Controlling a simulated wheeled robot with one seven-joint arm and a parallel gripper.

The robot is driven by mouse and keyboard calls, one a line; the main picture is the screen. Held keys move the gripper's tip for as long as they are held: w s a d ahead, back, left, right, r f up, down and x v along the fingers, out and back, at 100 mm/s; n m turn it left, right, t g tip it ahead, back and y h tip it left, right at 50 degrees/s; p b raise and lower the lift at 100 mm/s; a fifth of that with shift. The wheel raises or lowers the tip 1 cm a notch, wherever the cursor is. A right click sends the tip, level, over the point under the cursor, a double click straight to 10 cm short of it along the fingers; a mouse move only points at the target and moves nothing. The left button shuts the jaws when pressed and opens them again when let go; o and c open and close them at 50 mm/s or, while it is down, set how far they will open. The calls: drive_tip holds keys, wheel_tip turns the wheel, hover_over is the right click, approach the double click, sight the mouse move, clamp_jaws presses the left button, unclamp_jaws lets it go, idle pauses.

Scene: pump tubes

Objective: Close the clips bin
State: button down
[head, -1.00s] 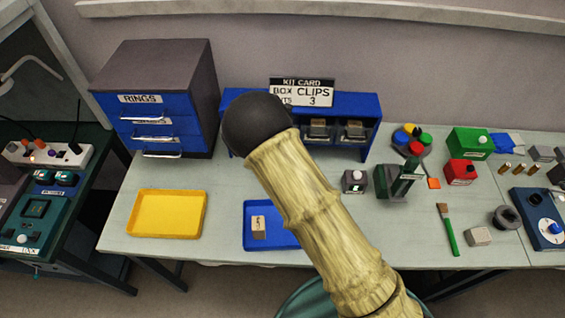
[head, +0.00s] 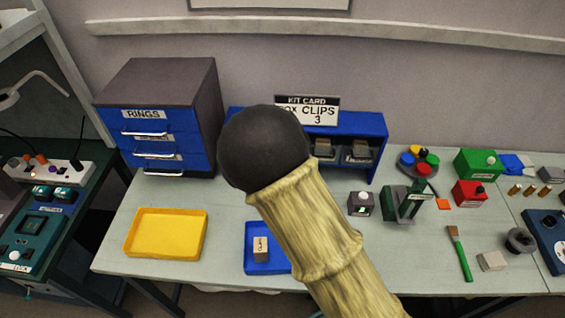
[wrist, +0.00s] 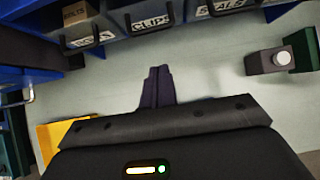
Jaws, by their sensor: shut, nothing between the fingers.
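The clips bin (wrist: 152,22) is the middle bin of a blue rack, with a white CLIPS label, at the top of the wrist view. Its inside is mostly out of frame, and I cannot tell how far it stands out. My gripper (wrist: 157,72) has its dark fingers together, empty, pointing toward the rack. The fingertips are below the clips bin in the picture, apart from it. In the head view my arm hides the gripper and part of the blue rack (head: 376,124).
A bin (wrist: 90,38) holding a cardboard box is left of the clips bin; a SEALS bin (wrist: 222,6) is right. A RINGS drawer cabinet (head: 163,80) stands left of the rack. A yellow tray (head: 165,234) and a grey block with a pale button (wrist: 270,61) are on the table.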

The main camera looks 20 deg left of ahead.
drive_tip(key=shift+w+r+b+v, duration=0.1)
drive_tip(key=shift+w+b+v, duration=0.1)
drive_tip(key=shift+v, duration=1.05)
drive_tip(key=shift+w+r+b+v, duration=0.1)
drive_tip(key=shift+b+v, duration=0.1)
drive_tip(key=shift+v, duration=1.05)
drive_tip(key=shift+a, duration=0.15)
drive_tip(key=s+d+r+m+g+h, duration=0.1)
drive_tip(key=s+d+m, duration=0.1)
drive_tip(key=d+m, duration=0.75)
drive_tip(key=s+d+r+m+g+h, duration=0.1)
drive_tip(key=d+m, duration=0.8)
drive_tip(key=d, duration=0.2)
drive_tip(key=s+d+r+m+g, duration=0.1)
drive_tip(key=s+d+m+g, duration=0.1)
drive_tip(key=s+d+m, duration=0.9)
drive_tip(key=s+m, duration=0.3)
drive_tip(key=m, duration=0.6)
drive_tip(key=shift+s+d+r+g, duration=0.2)
drive_tip(key=shift+r+g, duration=0.1)
drive_tip(key=shift+r, duration=0.05)
